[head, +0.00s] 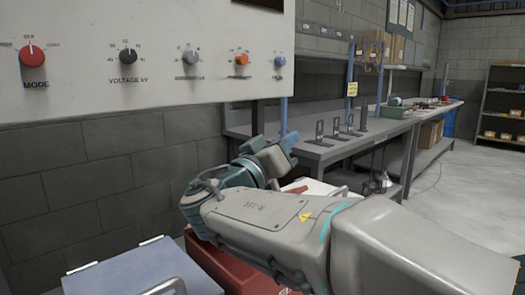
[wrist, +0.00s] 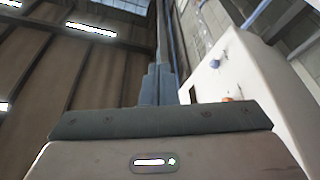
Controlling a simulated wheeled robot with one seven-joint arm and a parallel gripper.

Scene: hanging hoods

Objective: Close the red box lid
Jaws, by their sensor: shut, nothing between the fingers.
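The red box (head: 208,268) stands low in the head view, mostly behind and below my arm. My arm covers much of it, so I cannot tell how its lid stands. My gripper (head: 290,140) is above and beyond the box, near the workbench edge and below the control panel's right end. In the wrist view the blue-grey fingers (wrist: 158,84) are together, empty, and point up toward the ceiling. The box is not visible in the wrist view.
A white control panel (head: 140,95) with several knobs hangs at upper left, and also shows in the wrist view (wrist: 240,85). A blue-grey lidded box (head: 135,272) is at lower left. A long workbench (head: 350,146) with dark stands runs behind. Open floor lies at right.

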